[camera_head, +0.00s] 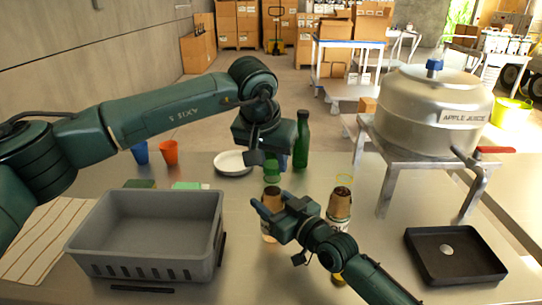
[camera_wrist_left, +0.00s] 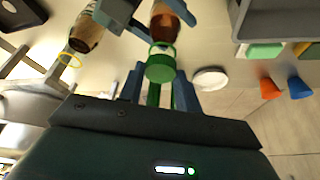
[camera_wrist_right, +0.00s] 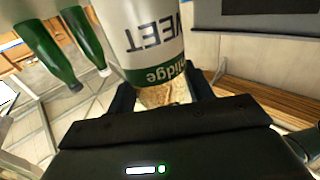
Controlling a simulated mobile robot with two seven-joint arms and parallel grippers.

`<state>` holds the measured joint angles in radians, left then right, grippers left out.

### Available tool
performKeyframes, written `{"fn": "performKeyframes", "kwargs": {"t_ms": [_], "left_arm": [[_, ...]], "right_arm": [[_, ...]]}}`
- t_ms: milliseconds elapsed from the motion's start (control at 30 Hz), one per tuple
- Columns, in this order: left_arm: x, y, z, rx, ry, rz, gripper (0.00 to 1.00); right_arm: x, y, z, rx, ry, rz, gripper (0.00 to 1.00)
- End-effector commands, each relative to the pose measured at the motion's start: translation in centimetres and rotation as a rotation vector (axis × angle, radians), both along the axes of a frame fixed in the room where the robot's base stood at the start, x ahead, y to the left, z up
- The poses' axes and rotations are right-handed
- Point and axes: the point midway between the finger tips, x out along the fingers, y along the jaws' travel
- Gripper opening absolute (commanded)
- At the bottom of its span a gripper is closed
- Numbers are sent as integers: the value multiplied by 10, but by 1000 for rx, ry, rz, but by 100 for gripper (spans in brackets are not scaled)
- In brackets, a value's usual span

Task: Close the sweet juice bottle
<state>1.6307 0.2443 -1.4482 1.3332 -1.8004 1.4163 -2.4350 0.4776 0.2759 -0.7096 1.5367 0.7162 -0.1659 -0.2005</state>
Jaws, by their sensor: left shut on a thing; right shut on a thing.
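The sweet juice bottle (camera_head: 268,236), amber with a white and green label, stands upright at the table's middle. Its label shows close in the right wrist view (camera_wrist_right: 150,40), and its amber neck in the left wrist view (camera_wrist_left: 170,18). My right gripper (camera_head: 276,212) is shut on the bottle's body. My left gripper (camera_head: 271,165) is shut on a green cap (camera_wrist_left: 160,70), above the bottle's mouth. The cap (camera_head: 272,173) lines up closely with the green rim (camera_head: 272,186); I cannot tell if they touch.
A second brown bottle (camera_head: 340,204) with a yellow rim stands just right. A grey crate (camera_head: 145,235) is at left, a black tray (camera_head: 455,262) at right. Green bottles (camera_head: 302,140), a white plate (camera_head: 233,162) and an apple juice tank (camera_head: 432,105) are behind.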

Motion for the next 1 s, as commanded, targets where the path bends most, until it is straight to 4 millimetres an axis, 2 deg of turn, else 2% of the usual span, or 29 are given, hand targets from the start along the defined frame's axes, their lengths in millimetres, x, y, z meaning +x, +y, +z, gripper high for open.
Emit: {"fn": "performKeyframes", "kwargs": {"t_ms": [900,933,1000], "left_arm": [[0,0,-12,2,-1,1,13],[0,0,-12,2,-1,1,13],[0,1,-12,1,0,-16,13]], "right_arm": [[0,0,-1,-1,1,0,10],[0,0,-1,0,1,0,0],[0,0,-1,0,1,0,0]]}}
